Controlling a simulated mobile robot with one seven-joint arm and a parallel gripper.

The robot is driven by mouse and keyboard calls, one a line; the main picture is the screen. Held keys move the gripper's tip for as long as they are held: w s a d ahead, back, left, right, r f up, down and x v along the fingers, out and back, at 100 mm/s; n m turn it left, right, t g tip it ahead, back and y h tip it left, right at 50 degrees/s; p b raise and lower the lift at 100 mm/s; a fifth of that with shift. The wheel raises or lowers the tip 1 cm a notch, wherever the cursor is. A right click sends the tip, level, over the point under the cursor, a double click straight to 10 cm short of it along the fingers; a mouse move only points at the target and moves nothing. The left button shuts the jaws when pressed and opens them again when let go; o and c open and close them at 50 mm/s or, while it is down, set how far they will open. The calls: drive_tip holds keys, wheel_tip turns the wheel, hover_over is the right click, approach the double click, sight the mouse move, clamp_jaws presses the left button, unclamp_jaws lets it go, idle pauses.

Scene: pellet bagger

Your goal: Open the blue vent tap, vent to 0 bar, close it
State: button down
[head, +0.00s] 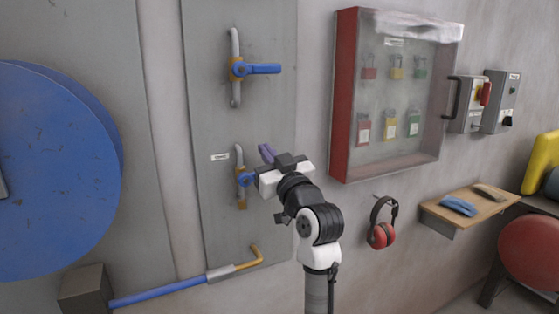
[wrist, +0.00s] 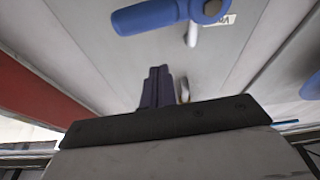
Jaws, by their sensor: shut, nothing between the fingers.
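The grey panel (head: 215,110) carries two blue-handled taps on short pipes. The upper tap (head: 262,69) has its handle lying level, pointing right. The lower tap (head: 243,180) has a small label (head: 220,157) on its left. Its handle is mostly hidden behind my gripper in the head view. My gripper (head: 266,152) is shut and empty, in front of the panel just right of the lower tap. In the wrist view a blue tap handle (wrist: 160,15) lies crosswise above the shut fingers (wrist: 155,88), apart from them in the picture. Contact in depth cannot be judged.
A large blue disc (head: 55,170) stands at the left. A red-framed padlock cabinet (head: 347,95), ear defenders (head: 381,225) and a small shelf (head: 436,214) are on the right. A blue pipe (head: 160,293) runs low along the panel. No pressure gauge is readable.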

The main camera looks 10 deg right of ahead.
drive_tip(key=shift+w+d+f, duration=0.1)
drive_tip(key=shift+d+f, duration=0.05)
drive_tip(key=shift+f, duration=1.8)
drive_tip(key=shift+f, duration=0.15)
drive_tip(key=shift+d+f+b, duration=0.15)
drive_tip(key=shift+f+b, duration=0.55)
drive_tip(key=shift+b, duration=0.25)
